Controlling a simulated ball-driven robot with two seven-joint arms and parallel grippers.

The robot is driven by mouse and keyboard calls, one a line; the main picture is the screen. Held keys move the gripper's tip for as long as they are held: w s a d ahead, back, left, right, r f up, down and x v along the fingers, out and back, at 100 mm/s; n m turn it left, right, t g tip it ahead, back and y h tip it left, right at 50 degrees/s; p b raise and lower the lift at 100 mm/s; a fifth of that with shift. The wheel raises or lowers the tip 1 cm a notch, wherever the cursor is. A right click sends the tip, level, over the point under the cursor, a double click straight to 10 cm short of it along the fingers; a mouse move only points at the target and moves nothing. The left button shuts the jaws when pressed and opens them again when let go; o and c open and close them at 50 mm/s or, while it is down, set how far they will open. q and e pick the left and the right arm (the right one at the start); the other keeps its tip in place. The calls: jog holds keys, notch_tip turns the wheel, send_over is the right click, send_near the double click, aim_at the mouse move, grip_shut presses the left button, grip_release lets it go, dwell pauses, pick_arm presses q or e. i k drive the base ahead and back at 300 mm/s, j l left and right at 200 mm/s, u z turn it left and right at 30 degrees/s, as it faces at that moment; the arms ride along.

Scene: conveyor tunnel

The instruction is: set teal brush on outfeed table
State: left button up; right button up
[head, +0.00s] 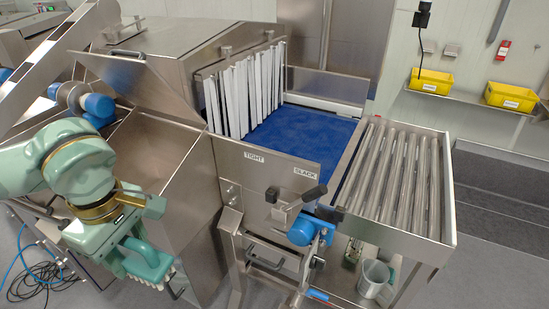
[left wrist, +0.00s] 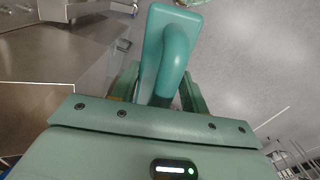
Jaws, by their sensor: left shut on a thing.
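The teal brush (head: 148,262) is in my left gripper (head: 125,250), in the lower left of the head view. Its white bristles point down. In the left wrist view the brush handle (left wrist: 172,58) stands between the two fingers of the left gripper (left wrist: 160,90), which is shut on it. The brush hangs in the air in front of the steel machine. The outfeed table (head: 398,185), with its steel rollers, is at the right of the head view, well apart from the brush. My right gripper is not in view.
A blue conveyor belt (head: 305,135) leads from a white strip curtain (head: 243,90) to the rollers, which look empty. A black-handled lever (head: 300,203) sticks out at the front. A grey jug (head: 375,279) stands below the rollers. Yellow bins (head: 432,80) sit on a wall shelf.

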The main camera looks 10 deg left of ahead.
aim_at(390, 198)
jog(key=l+z, duration=0.2)
jog(key=l, duration=1.05)
jog(key=i+l, duration=0.2)
jog(key=i, duration=0.3)
jog(key=i+l+z, duration=0.1)
jog(key=i+l, duration=0.15)
jog(key=i, duration=0.25)
